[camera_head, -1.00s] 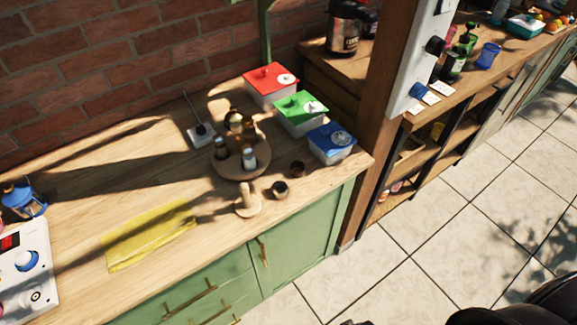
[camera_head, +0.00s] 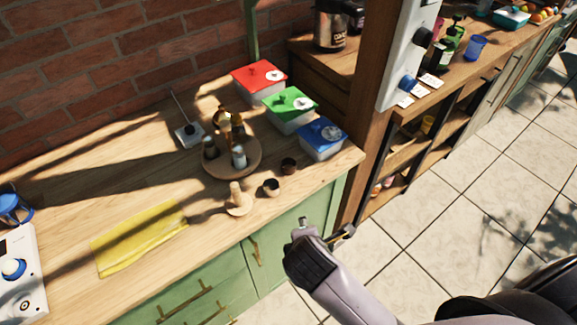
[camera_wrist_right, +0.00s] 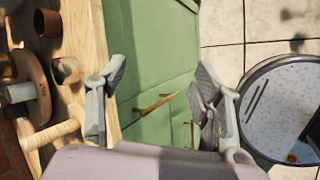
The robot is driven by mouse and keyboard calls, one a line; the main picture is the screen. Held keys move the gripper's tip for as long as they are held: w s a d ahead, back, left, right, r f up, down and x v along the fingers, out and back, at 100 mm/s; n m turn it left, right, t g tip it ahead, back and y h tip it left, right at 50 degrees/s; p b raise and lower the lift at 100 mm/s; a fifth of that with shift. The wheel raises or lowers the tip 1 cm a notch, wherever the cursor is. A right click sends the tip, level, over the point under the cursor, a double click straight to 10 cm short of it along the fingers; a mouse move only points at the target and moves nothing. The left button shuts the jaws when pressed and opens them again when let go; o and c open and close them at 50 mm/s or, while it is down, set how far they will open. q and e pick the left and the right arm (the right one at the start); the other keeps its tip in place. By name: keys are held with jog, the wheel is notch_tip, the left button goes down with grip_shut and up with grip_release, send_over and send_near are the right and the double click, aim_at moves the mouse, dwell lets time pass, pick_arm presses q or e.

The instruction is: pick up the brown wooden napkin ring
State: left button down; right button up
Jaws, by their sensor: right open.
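Two small round ring-like pieces stand near the counter's right front edge. One is dark reddish brown (camera_head: 289,165), and it shows in the right wrist view (camera_wrist_right: 47,22). The other is lighter tan with a dark opening (camera_head: 271,187), also in the wrist view (camera_wrist_right: 66,70). I cannot tell surely which is the brown wooden napkin ring. A pale wooden stand with an upright peg (camera_head: 238,203) is beside them. My right gripper (camera_head: 325,230) is open and empty, in front of the counter edge, apart from both pieces; its fingers show in the wrist view (camera_wrist_right: 160,75). My left gripper is out of view.
A round wooden tray (camera_head: 222,172) with bottles stands behind the pieces. Red (camera_head: 258,82), green (camera_head: 291,110) and blue-lidded (camera_head: 322,138) boxes line the back right. A yellow cloth (camera_head: 138,238) lies left. Green cabinet fronts (camera_head: 225,280) drop below the counter edge.

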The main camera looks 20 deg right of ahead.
jog(key=w+a+r+n+t+h, duration=0.3)
jog(key=w+a+r+n+t, duration=0.35)
jog(key=n, duration=0.65)
jog(key=g, duration=0.1)
send_near(289, 160)
jog(key=shift+w+d+f+n+p, duration=0.15)
jog(key=shift+w+f+n+p, duration=0.1)
jog(key=shift+w+n+p, duration=0.2)
jog(key=shift+w+d+f, duration=0.15)
jog(key=shift+w+d, duration=0.1)
jog(key=shift+w, duration=0.2)
jog(key=p+x, duration=0.1)
jog(key=x, duration=0.3)
jog(key=shift+w+d+f, duration=0.1)
jog(key=shift+d+f, duration=0.05)
jog(key=shift+f, duration=0.05)
jog(key=shift+c, duration=0.5)
jog(key=c, duration=0.7)
jog(key=shift+r, duration=0.15)
jog(key=shift+c, duration=0.2)
